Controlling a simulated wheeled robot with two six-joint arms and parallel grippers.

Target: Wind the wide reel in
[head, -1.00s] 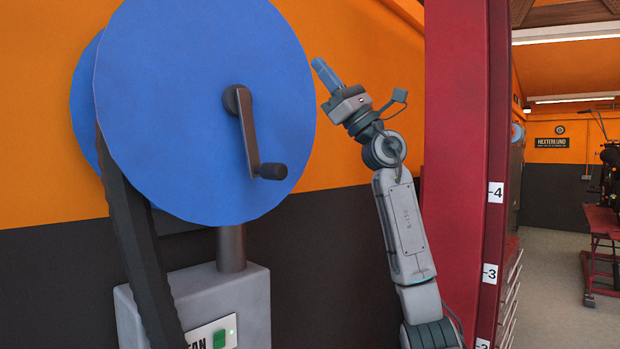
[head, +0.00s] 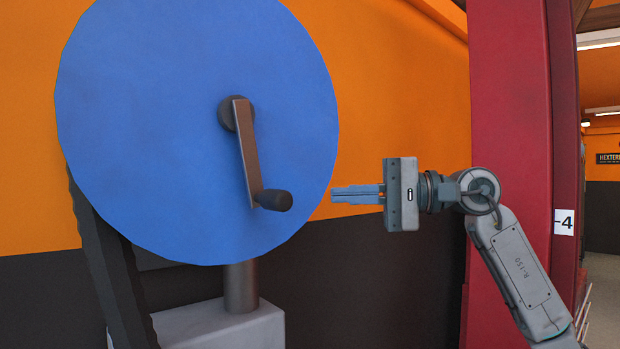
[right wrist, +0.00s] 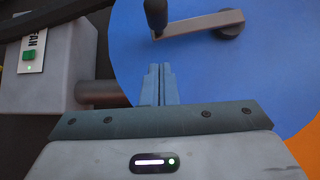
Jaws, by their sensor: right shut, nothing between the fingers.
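The wide reel (head: 150,130) is a large blue disc in the left half of the head view. A crank (head: 243,150) runs down from its hub and ends in a dark handle (head: 273,200) at the lower right of the disc. A dark flat band runs down from behind the reel. My right gripper (head: 335,195) is shut and empty, pointing left, a little to the right of the handle and apart from it. In the right wrist view its fingers (right wrist: 158,84) show below the handle (right wrist: 156,14). My left gripper is not in view.
A grey box (head: 215,325) with a post (head: 240,288) stands under the reel. The right wrist view shows a green button (right wrist: 30,55) on it. A red column (head: 510,120) rises close behind my right arm. An orange and dark wall is behind.

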